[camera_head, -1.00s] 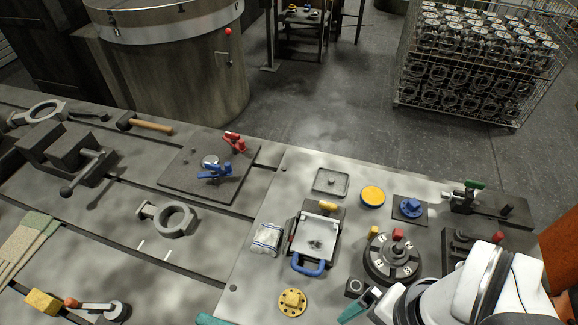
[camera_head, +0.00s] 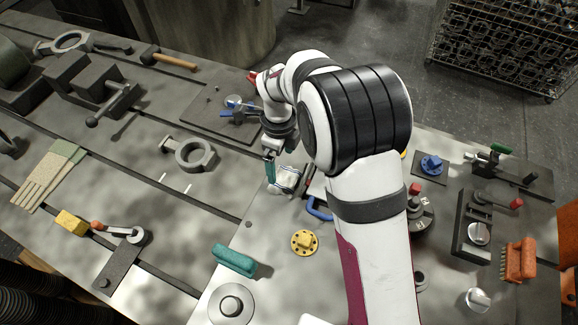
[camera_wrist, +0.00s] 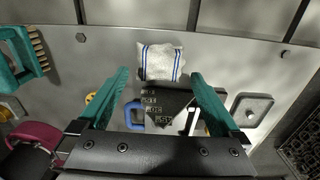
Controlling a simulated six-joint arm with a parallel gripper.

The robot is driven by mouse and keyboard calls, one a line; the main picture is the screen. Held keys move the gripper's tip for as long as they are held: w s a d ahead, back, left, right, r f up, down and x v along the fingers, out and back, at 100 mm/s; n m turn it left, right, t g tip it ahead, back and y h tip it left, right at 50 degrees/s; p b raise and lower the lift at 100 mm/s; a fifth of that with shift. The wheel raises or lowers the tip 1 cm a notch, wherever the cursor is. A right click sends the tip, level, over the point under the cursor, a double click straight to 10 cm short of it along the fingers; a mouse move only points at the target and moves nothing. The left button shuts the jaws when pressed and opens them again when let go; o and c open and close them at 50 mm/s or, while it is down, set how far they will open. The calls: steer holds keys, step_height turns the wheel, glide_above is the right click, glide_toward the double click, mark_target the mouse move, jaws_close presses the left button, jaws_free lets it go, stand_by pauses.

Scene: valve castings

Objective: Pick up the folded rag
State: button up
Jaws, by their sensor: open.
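The folded rag (camera_head: 287,179) is white with blue stripes and lies flat on the grey metal plate, left of the blue-handled fixture. It also shows in the wrist view (camera_wrist: 161,61), ahead of my gripper and between the lines of its two fingers. My gripper (camera_wrist: 160,78) has teal fingers spread wide with nothing between them. In the head view my gripper (camera_head: 270,168) hangs just to the left of the rag, partly hidden by my wrist. The fingers look apart from the rag; the exact height above it is hard to tell.
The fixture's blue handle (camera_head: 318,209) stands close to the rag. A yellow flanged knob (camera_head: 304,242) and a teal brush (camera_head: 235,260) lie nearer the front. A blue clamp (camera_head: 240,108) sits on a dark plate behind. Bare plate lies left of the rag.

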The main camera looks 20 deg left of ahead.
mark_target(283, 177)
steer(key=f, duration=0.7)
steer(key=shift+d+f, duration=0.1)
steer(key=shift+d, duration=0.1)
steer(key=c, duration=1.1)
step_height(283, 177, up, 10)
steer(key=shift+r, duration=0.1)
